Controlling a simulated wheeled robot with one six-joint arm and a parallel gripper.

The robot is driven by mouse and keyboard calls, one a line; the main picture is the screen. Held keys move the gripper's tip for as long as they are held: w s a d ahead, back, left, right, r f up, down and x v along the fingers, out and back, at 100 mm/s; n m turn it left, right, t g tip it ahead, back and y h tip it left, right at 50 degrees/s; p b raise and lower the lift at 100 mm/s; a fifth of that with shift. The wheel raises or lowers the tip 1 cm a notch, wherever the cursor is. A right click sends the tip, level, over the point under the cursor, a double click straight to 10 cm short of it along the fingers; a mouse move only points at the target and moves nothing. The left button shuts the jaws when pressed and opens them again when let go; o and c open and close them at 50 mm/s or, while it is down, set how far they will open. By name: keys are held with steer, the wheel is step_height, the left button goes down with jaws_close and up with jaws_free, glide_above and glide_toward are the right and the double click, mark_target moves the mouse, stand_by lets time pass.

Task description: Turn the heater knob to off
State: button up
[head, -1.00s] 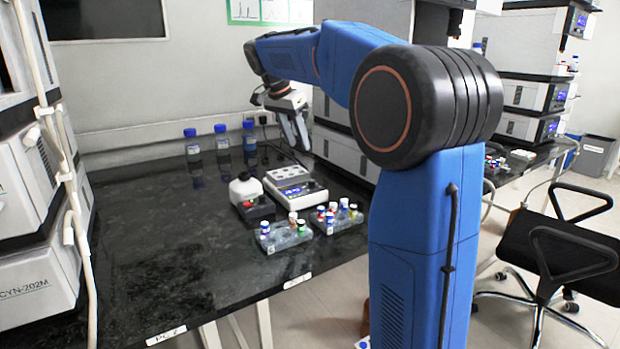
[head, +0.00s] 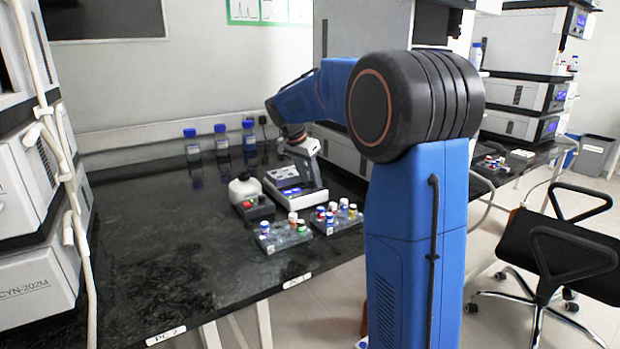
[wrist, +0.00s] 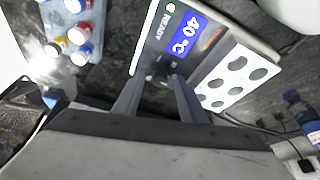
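The heater (head: 309,204) is a white block heater with a dark front panel on the black bench in the head view. In the wrist view its panel (wrist: 150,42) shows a blue display reading 40 °C, the word READY and a green light. The white well plate (wrist: 243,70) is beside the panel. My gripper (wrist: 157,80) is pointed down at the panel, its two fingers apart around the area of the small dark knob. The knob is mostly hidden between the fingertips, and I cannot tell whether they touch it. In the head view my wrist covers part of the heater.
Two vial racks (head: 284,236) (head: 338,221) with coloured caps are in front. Several blue-capped bottles (head: 220,143) stand at the back. The bench's left part is clear.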

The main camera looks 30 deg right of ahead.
steer(key=shift+f, duration=0.15)
steer(key=shift+c, duration=0.3)
jaws_close()
